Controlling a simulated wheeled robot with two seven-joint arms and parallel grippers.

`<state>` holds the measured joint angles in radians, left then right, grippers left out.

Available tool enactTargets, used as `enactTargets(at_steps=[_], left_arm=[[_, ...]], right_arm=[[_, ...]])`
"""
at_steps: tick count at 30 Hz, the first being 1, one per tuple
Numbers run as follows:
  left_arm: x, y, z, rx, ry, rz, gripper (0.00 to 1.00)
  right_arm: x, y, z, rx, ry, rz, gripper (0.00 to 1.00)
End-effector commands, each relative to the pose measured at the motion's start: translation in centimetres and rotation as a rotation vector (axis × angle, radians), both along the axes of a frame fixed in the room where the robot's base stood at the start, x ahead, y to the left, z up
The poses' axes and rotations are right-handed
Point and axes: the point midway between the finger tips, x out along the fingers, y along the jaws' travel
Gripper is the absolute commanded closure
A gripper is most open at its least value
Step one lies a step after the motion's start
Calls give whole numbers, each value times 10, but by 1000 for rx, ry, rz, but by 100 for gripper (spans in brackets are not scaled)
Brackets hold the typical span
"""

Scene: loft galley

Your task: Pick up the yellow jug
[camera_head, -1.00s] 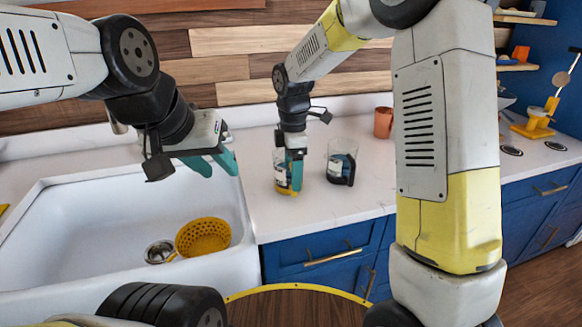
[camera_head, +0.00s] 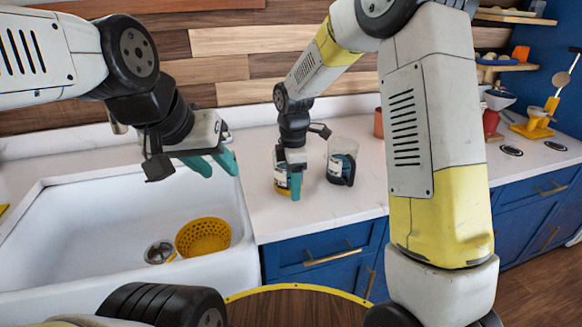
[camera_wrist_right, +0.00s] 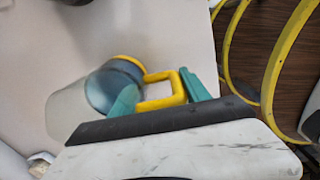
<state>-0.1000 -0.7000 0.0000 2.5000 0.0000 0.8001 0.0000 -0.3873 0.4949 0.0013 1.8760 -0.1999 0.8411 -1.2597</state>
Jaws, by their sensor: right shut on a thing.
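The yellow jug (camera_head: 281,181) is a clear vessel with a yellow rim and handle. It is on the white counter right of the sink, partly hidden behind my right gripper (camera_head: 297,184). In the right wrist view, the teal fingers of my right gripper (camera_wrist_right: 160,96) are on either side of the jug's yellow handle (camera_wrist_right: 163,104), shut on it. The jug's clear body (camera_wrist_right: 75,108) extends to the left there. My left gripper (camera_head: 213,163) is empty above the sink, its teal fingers apart.
A similar jug with a black handle (camera_head: 341,166) stands close to the right of the yellow one. The sink (camera_head: 90,220) holds a yellow strainer (camera_head: 203,237). An orange cup (camera_head: 378,124) is behind my right arm. The counter's front edge is close.

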Motion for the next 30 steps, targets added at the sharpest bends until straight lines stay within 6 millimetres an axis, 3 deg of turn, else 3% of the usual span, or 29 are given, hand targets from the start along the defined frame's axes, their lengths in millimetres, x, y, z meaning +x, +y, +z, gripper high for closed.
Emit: enactTargets(at_steps=[14,27,30], left_arm=[[0,0,0,0,0,0,64],[0,0,0,0,0,0,64],[0,0,0,0,0,0,64]], right_arm=[[0,0,4,0,-1,-1,100],[1,0,36,2,-3,-1,100],[-10,4,37,0,-1,2,100]])
